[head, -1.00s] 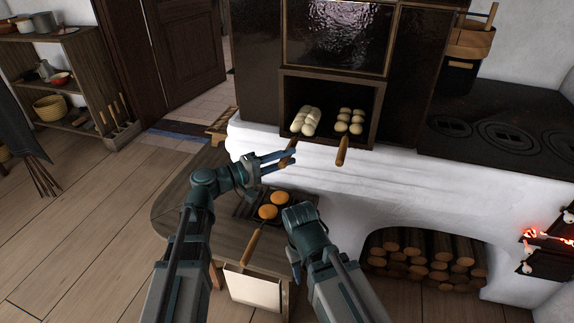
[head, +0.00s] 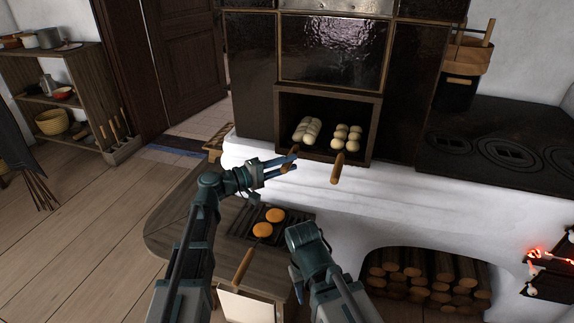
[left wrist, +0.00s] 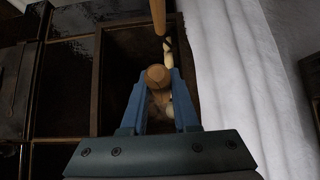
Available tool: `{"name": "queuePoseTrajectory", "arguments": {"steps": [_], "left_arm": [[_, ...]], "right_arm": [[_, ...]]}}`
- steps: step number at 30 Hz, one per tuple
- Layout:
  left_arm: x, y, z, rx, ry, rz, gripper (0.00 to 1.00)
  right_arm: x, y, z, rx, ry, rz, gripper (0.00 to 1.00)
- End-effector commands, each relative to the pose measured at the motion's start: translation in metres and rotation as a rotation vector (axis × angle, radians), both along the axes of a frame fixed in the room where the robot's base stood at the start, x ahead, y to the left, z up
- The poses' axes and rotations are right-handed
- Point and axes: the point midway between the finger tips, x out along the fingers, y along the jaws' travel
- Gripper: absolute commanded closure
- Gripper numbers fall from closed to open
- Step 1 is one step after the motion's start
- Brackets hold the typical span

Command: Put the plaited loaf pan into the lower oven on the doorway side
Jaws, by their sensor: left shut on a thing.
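The plaited loaf pan (head: 307,131) holds a pale plaited loaf and lies inside the left, doorway-side part of the open lower oven (head: 375,118). My left gripper (head: 293,163) is in front of the oven mouth, shut on the pan's wooden handle. In the left wrist view the handle (left wrist: 158,76) sits between the two blue fingers, and the gripper hides most of the pan.
A pan of pale round buns (head: 346,138) stands to the right in the same oven, its handle (head: 337,169) sticking out. A pan with two browned loaves (head: 266,228) lies on the wooden bench (head: 180,213). The white ledge (head: 400,190) before the oven is clear.

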Motion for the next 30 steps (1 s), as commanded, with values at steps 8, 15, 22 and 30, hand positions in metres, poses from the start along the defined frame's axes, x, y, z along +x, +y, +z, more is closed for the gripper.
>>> {"name": "queuePoseTrajectory", "arguments": {"steps": [8,15,22,30], "left_arm": [[0.0000,0.0001,-0.0004,-0.001,-0.002,0.000,1.00],[0.0001,0.0001,-0.0028,-0.001,-0.002,0.000,1.00],[0.0000,0.0001,-0.0047,-0.001,0.000,0.000,1.00],[0.0001,0.0001,-0.0049,0.000,0.000,0.000,0.68]], "right_arm": [[-0.0001,0.0000,-0.0008,0.000,0.000,0.000,0.50],[0.0000,0.0000,-0.0031,0.000,0.000,0.000,0.50],[0.0000,0.0000,-0.0049,0.000,0.000,0.000,0.50],[0.0000,0.0000,-0.0048,0.000,0.000,0.000,0.50]]}}
